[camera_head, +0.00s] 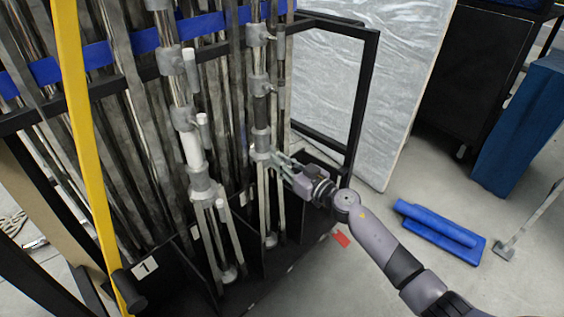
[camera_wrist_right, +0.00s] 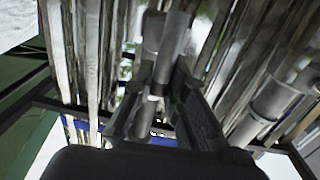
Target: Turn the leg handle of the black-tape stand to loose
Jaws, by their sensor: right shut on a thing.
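The black-tape stand (camera_head: 261,108) stands upright in the rack, a grey metal stand with a dark band on its column. Its leg collar (camera_head: 261,143) is just below the band, and the folded legs (camera_head: 265,205) hang under it. My right gripper (camera_head: 277,162) reaches in from the right at this collar. In the right wrist view, its fingers (camera_wrist_right: 160,105) are on either side of a grey cylindrical handle (camera_wrist_right: 172,45) and shut on it. The handle's exact angle is hard to read in the head view because the gripper covers it. My left gripper is not in view.
A similar stand with white tape (camera_head: 191,148) is just to the left. The black rack frame (camera_head: 368,85) and a yellow bar (camera_head: 80,110) border the stands. A wrapped pale panel (camera_head: 385,90) is behind. A blue object (camera_head: 440,232) lies on the floor to the right.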

